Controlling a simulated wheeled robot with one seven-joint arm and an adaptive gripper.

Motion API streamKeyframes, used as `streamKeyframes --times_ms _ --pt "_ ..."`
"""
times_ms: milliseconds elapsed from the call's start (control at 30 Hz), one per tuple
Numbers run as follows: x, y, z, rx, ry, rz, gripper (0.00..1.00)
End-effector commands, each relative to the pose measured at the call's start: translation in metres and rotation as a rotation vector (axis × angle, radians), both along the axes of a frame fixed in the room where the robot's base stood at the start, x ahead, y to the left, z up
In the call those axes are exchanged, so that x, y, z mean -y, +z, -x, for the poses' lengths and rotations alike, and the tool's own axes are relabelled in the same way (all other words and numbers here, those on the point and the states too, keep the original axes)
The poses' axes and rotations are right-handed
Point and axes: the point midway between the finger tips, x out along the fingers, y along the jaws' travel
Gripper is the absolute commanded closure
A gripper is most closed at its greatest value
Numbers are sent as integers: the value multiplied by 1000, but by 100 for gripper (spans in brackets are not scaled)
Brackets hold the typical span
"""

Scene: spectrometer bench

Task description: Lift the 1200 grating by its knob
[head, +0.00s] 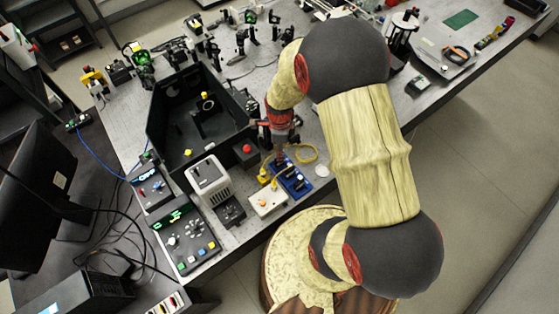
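My gripper (280,152) points down beside the right wall of the open black spectrometer box, just above a blue holder (294,180). The holder carries small dark pieces, which may be gratings with knobs; they are too small to read. I cannot tell which one is the 1200 grating. My fingers overlap the holder's far end in the picture, and I cannot tell whether they touch anything or are open or shut. The black box (160,125) stands open, with a small yellow-topped part (206,97) and a yellow piece (188,152) inside.
A white box (267,201), a grey-white instrument (209,180) and a red-buttoned black box (246,152) stand close by. A white disc (322,170) lies right of the holder. Optics mounts crowd the bench's far side.

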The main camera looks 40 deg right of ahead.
Motion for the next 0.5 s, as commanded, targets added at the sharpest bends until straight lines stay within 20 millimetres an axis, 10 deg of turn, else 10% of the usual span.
streamKeyframes --times_ms 500 --pt "0 -2 0 1 0 1 79"
